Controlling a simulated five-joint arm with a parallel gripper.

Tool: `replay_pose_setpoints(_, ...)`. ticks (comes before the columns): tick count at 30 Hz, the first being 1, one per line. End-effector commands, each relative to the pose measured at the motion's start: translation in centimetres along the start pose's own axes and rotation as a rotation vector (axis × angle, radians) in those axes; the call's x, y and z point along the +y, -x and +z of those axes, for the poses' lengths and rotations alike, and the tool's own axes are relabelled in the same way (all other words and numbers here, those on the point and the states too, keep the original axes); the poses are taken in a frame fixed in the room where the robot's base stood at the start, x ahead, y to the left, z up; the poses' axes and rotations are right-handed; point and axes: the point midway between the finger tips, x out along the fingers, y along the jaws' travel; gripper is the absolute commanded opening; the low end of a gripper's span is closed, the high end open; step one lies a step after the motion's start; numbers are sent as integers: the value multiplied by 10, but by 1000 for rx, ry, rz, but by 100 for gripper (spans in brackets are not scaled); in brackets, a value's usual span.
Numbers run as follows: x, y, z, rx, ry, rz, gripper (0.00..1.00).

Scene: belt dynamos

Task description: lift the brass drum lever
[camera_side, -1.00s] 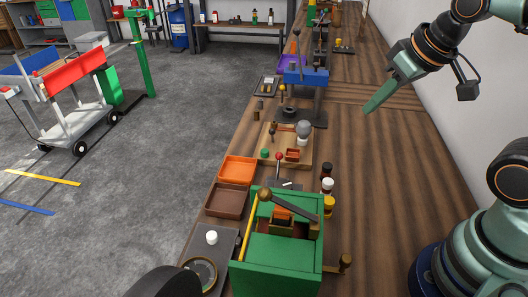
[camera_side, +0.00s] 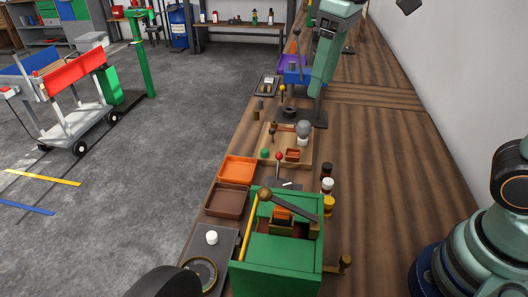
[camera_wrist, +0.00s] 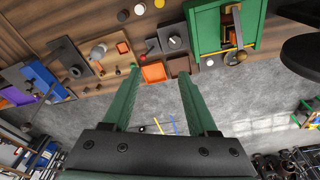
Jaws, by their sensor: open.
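A lever with a round brass-coloured knob (camera_side: 265,194) lies slanted across the top of the green housing (camera_side: 276,250) at the front of the bench. In the wrist view the knob (camera_wrist: 240,57) is at the upper right, hanging past the edge of the green housing (camera_wrist: 206,26). My gripper (camera_side: 318,92) is in the air over the far part of the bench, well apart from the lever. In the wrist view its two green fingers (camera_wrist: 158,72) are spread with nothing between them. The second finger is hidden in the side view.
An orange tray (camera_side: 238,169) and a brown tray (camera_side: 226,201) lie left of a wooden board (camera_side: 272,154) with small parts. Several small jars (camera_side: 327,186) stand right of it. A brass-ended handle (camera_side: 345,262) sticks out beside the housing.

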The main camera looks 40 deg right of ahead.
Motion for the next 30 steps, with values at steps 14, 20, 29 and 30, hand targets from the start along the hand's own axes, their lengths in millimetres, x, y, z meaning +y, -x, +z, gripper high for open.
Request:
replay_pose_setpoints(14,-134,3,-62,-388,471,-50,59)
replay_pose_setpoints(20,-177,-3,-61,-503,604,-49,59)
replay_pose_setpoints(29,-191,-7,-57,-544,649,-47,59)
replay_pose_setpoints(30,-190,-9,-56,-545,649,-47,59)
